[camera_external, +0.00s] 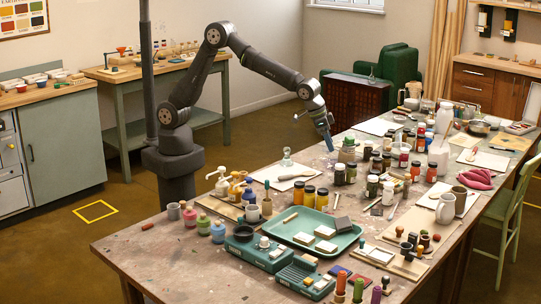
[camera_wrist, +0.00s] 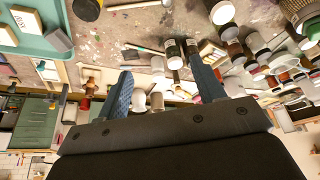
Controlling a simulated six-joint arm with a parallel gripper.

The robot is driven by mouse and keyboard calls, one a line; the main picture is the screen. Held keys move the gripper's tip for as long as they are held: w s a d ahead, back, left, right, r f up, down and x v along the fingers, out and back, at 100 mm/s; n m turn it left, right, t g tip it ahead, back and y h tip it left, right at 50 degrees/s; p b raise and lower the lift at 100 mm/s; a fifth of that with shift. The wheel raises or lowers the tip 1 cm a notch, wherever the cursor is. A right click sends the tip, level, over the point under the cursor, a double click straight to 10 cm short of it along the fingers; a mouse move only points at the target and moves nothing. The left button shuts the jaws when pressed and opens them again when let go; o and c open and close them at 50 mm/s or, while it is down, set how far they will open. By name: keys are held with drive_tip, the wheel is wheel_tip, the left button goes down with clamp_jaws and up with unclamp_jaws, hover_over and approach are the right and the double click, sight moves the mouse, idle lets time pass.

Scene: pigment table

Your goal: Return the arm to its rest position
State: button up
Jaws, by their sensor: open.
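My gripper (camera_external: 329,142) hangs over the back part of the cluttered table (camera_external: 160,244), pointing down, with my arm bent out from its mount on the left. In the wrist view my gripper (camera_wrist: 163,82) shows two blue fingers spread apart with nothing held between them. Several jars and cups show past the fingers in that view. The external view does not clearly show how far the fingertips are above the jars.
A woven-looking green container (camera_external: 347,152) and dark-lidded jars (camera_external: 340,174) stand close below my gripper. A glass bottle (camera_external: 287,158) stands left of it. A green tray (camera_external: 316,232) holds pale blocks. Tall bottles (camera_external: 443,120) stand to the right. The table's front left corner is mostly bare.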

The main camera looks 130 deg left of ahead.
drive_tip(key=s+d+f+m+h, duration=0.1)
drive_tip(key=d+m, duration=0.4)
drive_tip(key=d, duration=1.5)
drive_tip(key=s+d+f+m+h, duration=0.2)
drive_tip(key=d+m, duration=0.3)
drive_tip(key=d, duration=1.5)
drive_tip(key=shift+s+d+f+t+h, duration=0.15)
drive_tip(key=shift+f+t+h, duration=0.25)
drive_tip(key=shift+f, duration=0.15)
